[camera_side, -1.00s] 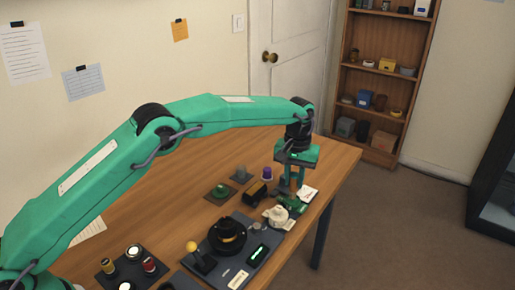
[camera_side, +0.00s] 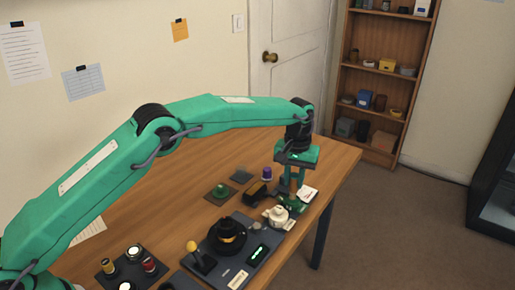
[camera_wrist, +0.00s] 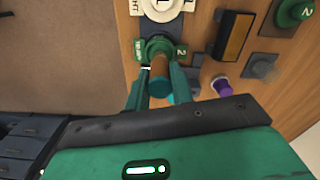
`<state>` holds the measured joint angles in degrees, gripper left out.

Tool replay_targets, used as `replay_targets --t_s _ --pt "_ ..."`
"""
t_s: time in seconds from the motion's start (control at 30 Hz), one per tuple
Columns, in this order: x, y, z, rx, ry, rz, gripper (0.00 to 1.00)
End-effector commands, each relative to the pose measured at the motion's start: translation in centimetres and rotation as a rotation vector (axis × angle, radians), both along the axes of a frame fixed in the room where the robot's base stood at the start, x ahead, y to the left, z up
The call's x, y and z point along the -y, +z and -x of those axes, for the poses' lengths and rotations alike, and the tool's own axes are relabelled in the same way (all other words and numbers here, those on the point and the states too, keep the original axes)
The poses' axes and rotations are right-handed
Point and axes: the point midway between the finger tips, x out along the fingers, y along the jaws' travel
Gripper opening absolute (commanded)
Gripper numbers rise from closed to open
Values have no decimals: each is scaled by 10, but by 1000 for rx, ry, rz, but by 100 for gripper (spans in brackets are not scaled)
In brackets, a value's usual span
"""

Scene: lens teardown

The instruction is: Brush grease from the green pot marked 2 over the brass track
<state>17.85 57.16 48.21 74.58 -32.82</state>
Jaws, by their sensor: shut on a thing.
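The green pot marked 2 (camera_wrist: 178,50) is at the upper middle of the wrist view and below my gripper in the side view (camera_side: 299,204). My gripper (camera_wrist: 160,82) points down over it, shut on a brush with a brown shaft (camera_wrist: 159,66) and a teal end (camera_wrist: 159,91). The brush's far end meets the pot's opening; its tip is hidden. In the side view my gripper (camera_side: 294,183) hides most of the brush. I cannot tell whether that brass is the track.
A white pot marked 1 (camera_side: 277,214) is beside the green one. A black and yellow block (camera_side: 256,194), a purple-topped item (camera_side: 267,173) and a green part on a dark pad (camera_side: 220,191) stand nearby. A yellow-topped post (camera_side: 191,247) rises from the tray. Table edge is close right.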

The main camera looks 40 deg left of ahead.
Motion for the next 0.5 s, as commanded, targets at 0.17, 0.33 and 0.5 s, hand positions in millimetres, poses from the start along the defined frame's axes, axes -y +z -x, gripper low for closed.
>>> replay_targets --t_s 0.17,0.33,0.5 --pt "0 -2 0 0 0 0 0" --pt "0 -3 0 0 0 0 0" --pt "0 -5 0 0 0 0 0"
